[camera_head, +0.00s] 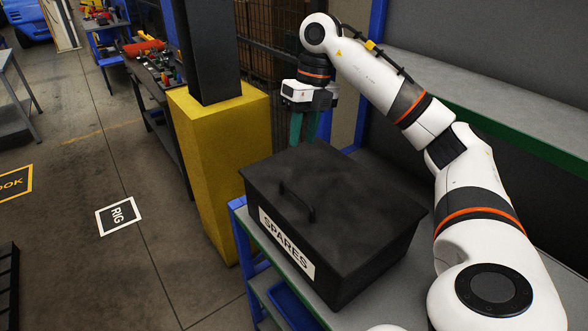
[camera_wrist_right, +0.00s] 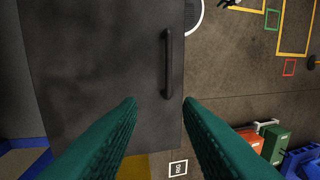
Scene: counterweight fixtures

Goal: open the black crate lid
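The black crate (camera_head: 355,265), labelled SPARES, stands on a grey shelf with its lid (camera_head: 335,180) closed. A black bar handle (camera_head: 296,201) is on the lid near the labelled side. My right gripper (camera_head: 304,143) points down at the lid's far edge with its green fingers apart and nothing between them. In the right wrist view the fingertips (camera_wrist_right: 160,103) are open over the lid (camera_wrist_right: 95,75). The handle (camera_wrist_right: 169,62) lies ahead of the gap between them, apart from both fingers. My left gripper is not in view.
A yellow post base (camera_head: 215,160) with a dark column stands just left of the crate. A grey upper shelf (camera_head: 480,100) with a green edge runs behind my right arm. A blue bin (camera_head: 290,305) sits below the crate's shelf. The floor at left is mostly clear.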

